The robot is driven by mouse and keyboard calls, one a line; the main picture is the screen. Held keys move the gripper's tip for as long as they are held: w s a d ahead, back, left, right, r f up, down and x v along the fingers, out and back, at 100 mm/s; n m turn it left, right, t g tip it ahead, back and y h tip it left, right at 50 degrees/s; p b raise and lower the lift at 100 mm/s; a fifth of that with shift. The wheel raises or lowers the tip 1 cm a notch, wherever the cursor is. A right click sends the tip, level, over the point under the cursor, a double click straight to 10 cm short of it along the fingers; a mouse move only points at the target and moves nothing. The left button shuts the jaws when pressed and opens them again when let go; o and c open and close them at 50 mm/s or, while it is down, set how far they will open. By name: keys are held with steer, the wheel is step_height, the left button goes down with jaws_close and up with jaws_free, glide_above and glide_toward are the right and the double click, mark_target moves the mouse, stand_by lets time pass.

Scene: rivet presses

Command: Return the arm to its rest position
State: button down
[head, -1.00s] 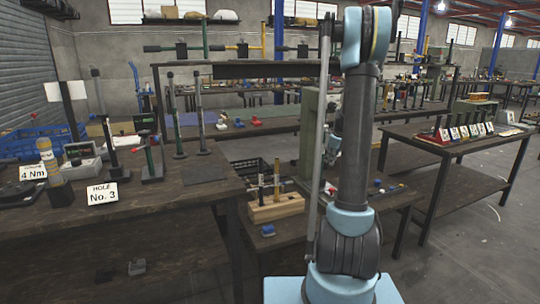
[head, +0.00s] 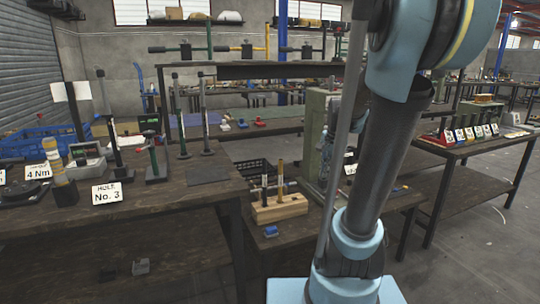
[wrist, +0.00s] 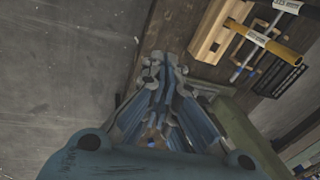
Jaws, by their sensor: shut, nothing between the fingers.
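My gripper (wrist: 164,72) shows in the wrist view with its blue-grey fingers drawn together and nothing between them. It hangs over the edge of a dark wooden bench, with grey floor to the left in that view. A light wooden block (wrist: 211,32) with upright tools is to its right, apart from it. In the head view my light blue and dark grey arm leans to the right and fills much of the right half. The arm hides part of the bench and the green press behind it.
The wooden tool block (head: 279,209) stands on the low bench, with a small blue part (head: 271,231) in front. A green press column (head: 314,125) rises behind. The left bench holds a "HOLE No. 3" sign (head: 107,193). A rack of labelled tools (head: 463,132) sits on the right table.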

steer(key=s+a+f+n, duration=0.1)
steer(key=s+f+n, duration=0.3)
steer(key=s, duration=0.6)
steer(key=s+a+f+n, duration=0.1)
steer(key=s+f+n, duration=0.3)
steer(key=s+n, duration=0.4)
steer(key=s, duration=0.2)
steer(key=shift+s+a+f+g+h, duration=0.2)
steer(key=shift+s+g+h, duration=0.1)
steer(key=shift+h, duration=0.1)
steer(key=shift+w, duration=0.1)
steer(key=shift+w+d+f, duration=0.1)
steer(key=shift+w+f, duration=0.1)
steer(key=shift+w, duration=0.15)
